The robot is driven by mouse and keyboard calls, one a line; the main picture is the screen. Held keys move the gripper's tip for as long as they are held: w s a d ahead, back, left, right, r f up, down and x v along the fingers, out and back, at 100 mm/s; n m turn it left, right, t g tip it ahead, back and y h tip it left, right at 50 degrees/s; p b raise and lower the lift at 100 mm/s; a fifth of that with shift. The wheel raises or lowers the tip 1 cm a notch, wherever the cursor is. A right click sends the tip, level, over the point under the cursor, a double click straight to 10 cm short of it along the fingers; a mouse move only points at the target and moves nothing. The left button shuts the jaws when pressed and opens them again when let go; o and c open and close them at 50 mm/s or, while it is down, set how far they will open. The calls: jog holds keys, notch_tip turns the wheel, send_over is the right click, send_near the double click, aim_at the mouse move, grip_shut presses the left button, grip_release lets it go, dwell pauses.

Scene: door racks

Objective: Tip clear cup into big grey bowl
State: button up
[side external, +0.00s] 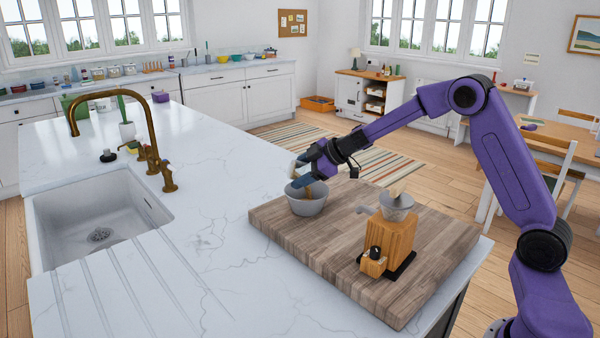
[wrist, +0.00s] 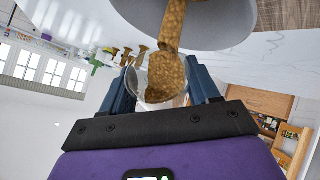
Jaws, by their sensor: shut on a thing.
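My gripper (side external: 304,173) is shut on the clear cup (wrist: 151,97) and holds it tipped above the big grey bowl (side external: 306,207). In the wrist view the cup lies between the two blue fingers of my gripper (wrist: 162,88). Brown granular contents (wrist: 176,38) run in a stream from the cup's mouth into the bowl (wrist: 236,27). The stream also shows as a thin brown strip above the bowl in the side view. The bowl stands upright on a wooden board (side external: 345,208). Much of the cup is hidden by the fingers and the brown contents.
A wooden grinder (side external: 391,238) with a grey top stands on the board, right of the bowl. A sink (side external: 100,215) with a brass tap (side external: 150,140) is at the left. The white marble counter (side external: 215,190) between sink and board is clear.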

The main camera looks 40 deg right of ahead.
jog(key=shift+d, duration=0.1)
jog(key=shift+s+d+r+m+t+y, duration=0.1)
jog(key=shift+s+d+m+t+y, duration=0.15)
jog(key=shift+t+y, duration=0.4)
jog(key=shift+d+r+m+t+y, duration=0.15)
jog(key=shift+m+t+y, duration=0.2)
jog(key=shift+t+y, duration=0.3)
jog(key=shift+f, duration=0.1)
jog(key=shift+r, duration=2.05)
jog(key=shift+a, duration=0.1)
